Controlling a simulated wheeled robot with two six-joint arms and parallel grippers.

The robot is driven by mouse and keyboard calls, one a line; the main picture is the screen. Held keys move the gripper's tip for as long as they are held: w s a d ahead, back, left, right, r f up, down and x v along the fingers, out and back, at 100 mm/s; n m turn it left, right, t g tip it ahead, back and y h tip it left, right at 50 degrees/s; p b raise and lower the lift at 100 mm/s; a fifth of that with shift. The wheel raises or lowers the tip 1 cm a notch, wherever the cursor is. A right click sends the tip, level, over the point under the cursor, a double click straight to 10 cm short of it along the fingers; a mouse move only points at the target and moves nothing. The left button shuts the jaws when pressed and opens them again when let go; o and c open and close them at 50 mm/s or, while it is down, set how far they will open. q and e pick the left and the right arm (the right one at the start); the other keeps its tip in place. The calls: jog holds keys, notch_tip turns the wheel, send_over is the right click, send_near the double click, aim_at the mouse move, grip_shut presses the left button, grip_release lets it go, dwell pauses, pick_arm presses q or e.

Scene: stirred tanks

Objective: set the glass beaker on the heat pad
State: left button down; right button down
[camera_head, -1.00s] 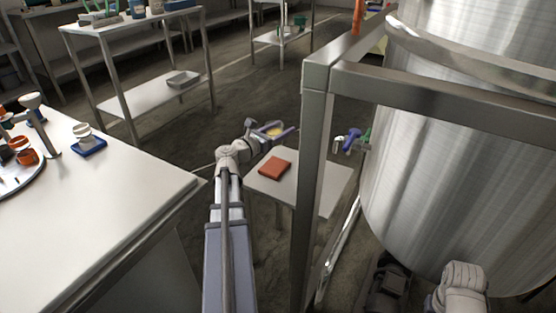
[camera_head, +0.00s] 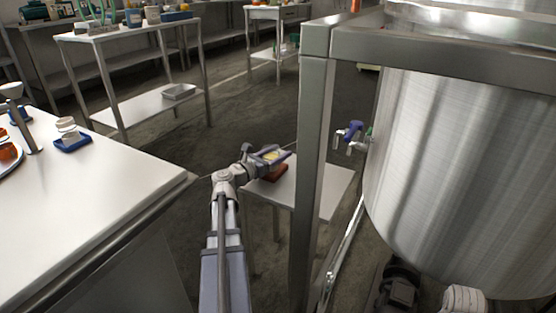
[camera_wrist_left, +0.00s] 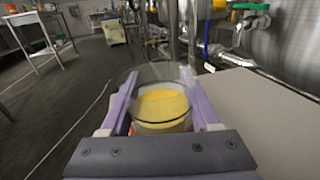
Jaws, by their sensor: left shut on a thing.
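My left gripper (camera_head: 272,157) is shut on the glass beaker (camera_wrist_left: 162,108). The beaker is clear, holds yellow liquid and stands between the two purple fingers in the left wrist view. In the head view it shows only as a small yellow patch between the fingers. The heat pad (camera_head: 275,174) is a flat red-brown block on a small pale table (camera_head: 325,185). The gripper and beaker are over or just behind the pad and hide part of it. I cannot tell whether the beaker touches the pad. My right gripper is not in view.
A steel frame post (camera_head: 312,170) stands close to the right of the gripper. Behind it is a large steel tank (camera_head: 450,180) with a blue-handled valve (camera_head: 352,131). A white bench (camera_head: 100,200) is at the left. The small table's right side is bare.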

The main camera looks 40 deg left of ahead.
pick_arm(q)
jog(key=shift+f, duration=0.15)
jog(key=shift+c, duration=0.6)
grip_release()
jog(key=s, duration=1.2)
jog(key=shift+a+r, duration=0.15)
jog(key=shift+r, duration=0.05)
